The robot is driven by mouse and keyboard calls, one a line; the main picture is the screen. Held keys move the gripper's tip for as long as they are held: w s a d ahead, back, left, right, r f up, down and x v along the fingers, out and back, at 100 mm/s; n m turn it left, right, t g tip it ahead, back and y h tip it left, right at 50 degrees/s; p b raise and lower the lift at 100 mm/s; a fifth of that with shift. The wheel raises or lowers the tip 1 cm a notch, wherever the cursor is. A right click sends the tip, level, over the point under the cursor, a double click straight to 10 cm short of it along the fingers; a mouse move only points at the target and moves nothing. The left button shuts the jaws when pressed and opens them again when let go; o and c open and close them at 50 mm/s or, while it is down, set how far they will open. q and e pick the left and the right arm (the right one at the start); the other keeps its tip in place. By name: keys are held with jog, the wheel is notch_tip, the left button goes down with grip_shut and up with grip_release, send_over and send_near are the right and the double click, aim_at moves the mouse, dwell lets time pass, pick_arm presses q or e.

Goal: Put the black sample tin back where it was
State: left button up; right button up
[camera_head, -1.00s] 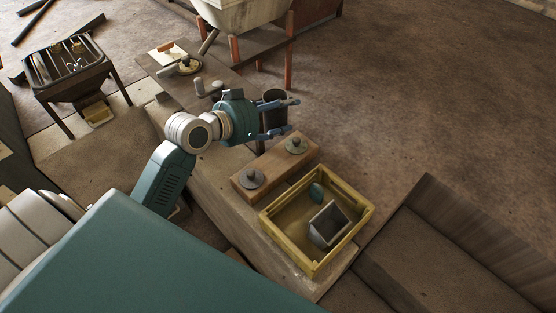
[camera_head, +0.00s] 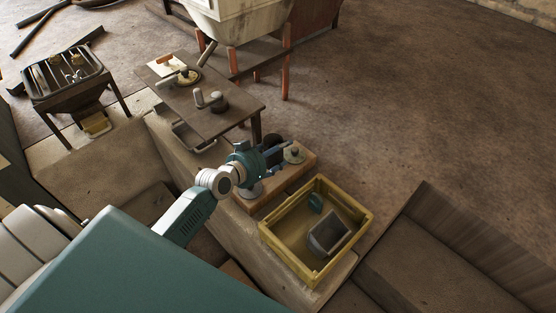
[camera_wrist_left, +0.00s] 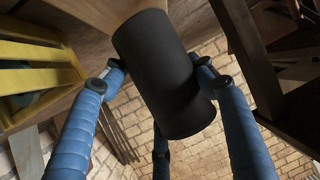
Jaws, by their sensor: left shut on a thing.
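My left gripper (camera_head: 274,156) is shut on the black sample tin (camera_head: 271,142) and holds it at the wooden block (camera_head: 291,180). In the head view the arm and fingers hide much of the tin. In the left wrist view the tin (camera_wrist_left: 166,75) is a plain dark cylinder, tilted in the picture, between the blue fingers (camera_wrist_left: 165,95). Whether the tin touches the block cannot be told. One knobbed disc (camera_head: 294,153) sits at the block's far end, another (camera_head: 249,190) at its near end, partly behind the gripper. My right gripper is not in view.
A yellow crate (camera_head: 264,235) stands close in front of the block, holding a grey box-like scoop (camera_head: 328,233) and a green oval piece (camera_head: 315,203). A dark table (camera_head: 235,115) with several tools stands behind. Open floor lies to the right.

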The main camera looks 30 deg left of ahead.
aim_at(278, 160)
pick_arm(q)
notch_tip(278, 160, down, 3)
jog(key=shift+f+b, duration=0.1)
jog(key=shift+b, duration=0.25)
jog(key=shift+f, duration=0.5)
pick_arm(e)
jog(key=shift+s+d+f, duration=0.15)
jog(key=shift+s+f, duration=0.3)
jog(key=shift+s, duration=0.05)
pick_arm(q)
jog(key=shift+f, duration=0.2)
jog(key=o, duration=1.4)
jog(key=shift+c, duration=0.2)
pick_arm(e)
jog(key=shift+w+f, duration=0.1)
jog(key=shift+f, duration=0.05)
pick_arm(q)
jog(key=shift+r, duration=0.1)
